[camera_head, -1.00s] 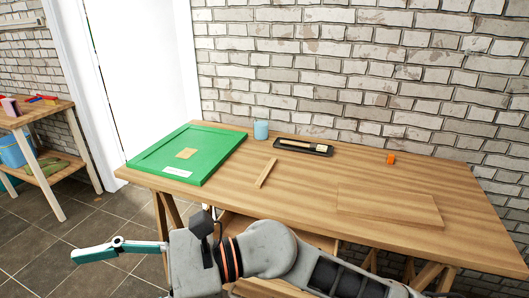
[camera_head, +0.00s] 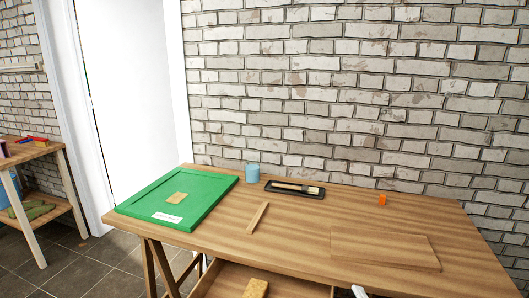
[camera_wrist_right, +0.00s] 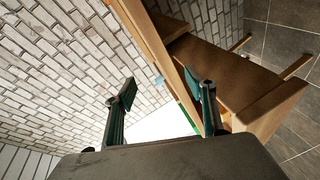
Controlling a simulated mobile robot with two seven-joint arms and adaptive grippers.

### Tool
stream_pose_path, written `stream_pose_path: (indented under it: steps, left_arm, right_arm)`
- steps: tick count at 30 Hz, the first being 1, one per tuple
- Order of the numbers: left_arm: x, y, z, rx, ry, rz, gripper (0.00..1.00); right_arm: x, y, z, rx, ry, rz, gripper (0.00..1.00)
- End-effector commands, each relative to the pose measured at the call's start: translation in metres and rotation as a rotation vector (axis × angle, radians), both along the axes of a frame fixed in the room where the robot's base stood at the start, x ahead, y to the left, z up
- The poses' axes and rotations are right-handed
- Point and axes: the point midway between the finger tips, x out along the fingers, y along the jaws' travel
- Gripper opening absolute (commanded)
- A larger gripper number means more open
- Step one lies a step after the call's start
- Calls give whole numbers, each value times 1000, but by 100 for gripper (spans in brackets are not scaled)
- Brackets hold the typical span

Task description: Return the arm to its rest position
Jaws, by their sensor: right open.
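My right gripper (camera_wrist_right: 168,95) shows in the right wrist view, its two teal-padded fingers spread apart with nothing between them. The wooden workbench (camera_head: 290,231) passes behind the fingers in that view (camera_wrist_right: 165,60), with the brick wall to its left; I cannot judge the distance. In the head view neither gripper shows. A small white and dark piece at the bottom edge there may be part of my arm. My left gripper is in no current view.
On the workbench are a green board (camera_head: 205,206) with a small tan piece (camera_head: 177,198), a blue cup (camera_head: 252,173), a black tray (camera_head: 294,189), a wood strip (camera_head: 258,217), an orange block (camera_head: 382,199) and a flat board (camera_head: 385,249). An open drawer (camera_head: 300,289) below holds a yellowish block (camera_head: 256,288).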

Motion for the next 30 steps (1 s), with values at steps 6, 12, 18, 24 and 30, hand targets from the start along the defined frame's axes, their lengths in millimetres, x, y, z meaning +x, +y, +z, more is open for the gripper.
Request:
stream_pose_path:
  steps: [6,12,18,24,30]
  left_arm:
    - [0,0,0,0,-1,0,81]
    - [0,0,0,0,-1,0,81]
    - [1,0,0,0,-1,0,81]
    - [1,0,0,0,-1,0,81]
    - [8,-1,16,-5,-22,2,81]
  right_arm:
    - [-77,-79,-89,103,316,-225,55]
    - [-140,-123,-131,145,502,-375,55]
    - [-190,-150,-153,162,624,-477,55]
    - [-234,-172,-166,167,724,-566,55]
    - [-226,-153,-175,253,702,-525,55]
